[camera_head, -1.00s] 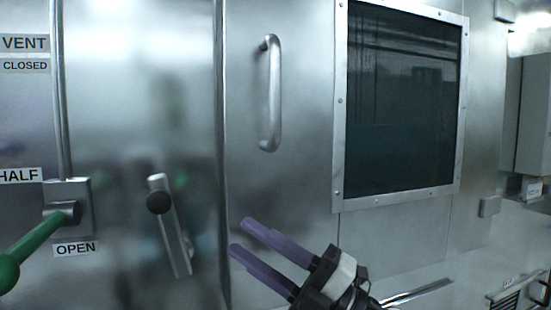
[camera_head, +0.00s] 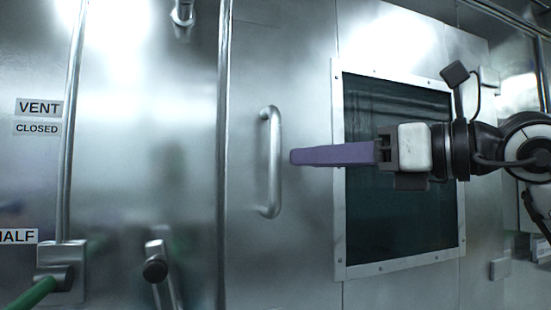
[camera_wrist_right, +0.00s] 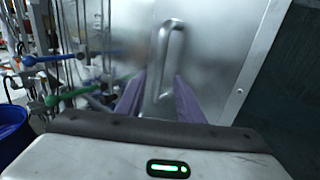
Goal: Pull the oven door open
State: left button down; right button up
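The oven door (camera_head: 300,60) is a brushed steel panel with a framed dark window, and it looks closed. Its vertical bar handle (camera_head: 272,162) stands left of the window; the handle also shows in the right wrist view (camera_wrist_right: 163,58). My right gripper (camera_head: 293,156) is level with the handle's middle, its purple fingers pointing left, tips just right of the bar. In the right wrist view its two fingers (camera_wrist_right: 158,85) are spread apart, with the handle ahead between them. The fingers hold nothing. My left gripper is in neither current view.
Left of the door are a vent lever with a green grip (camera_head: 35,293), VENT and CLOSED labels (camera_head: 38,108), and a latch lever (camera_head: 156,270) at the bottom. A blue bin (camera_wrist_right: 12,130) shows at the left in the wrist view.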

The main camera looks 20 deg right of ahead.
aim_at(280, 160)
jog(key=p+x, duration=0.2)
jog(key=x, duration=0.6)
jog(key=shift+c, duration=0.3)
grip_shut()
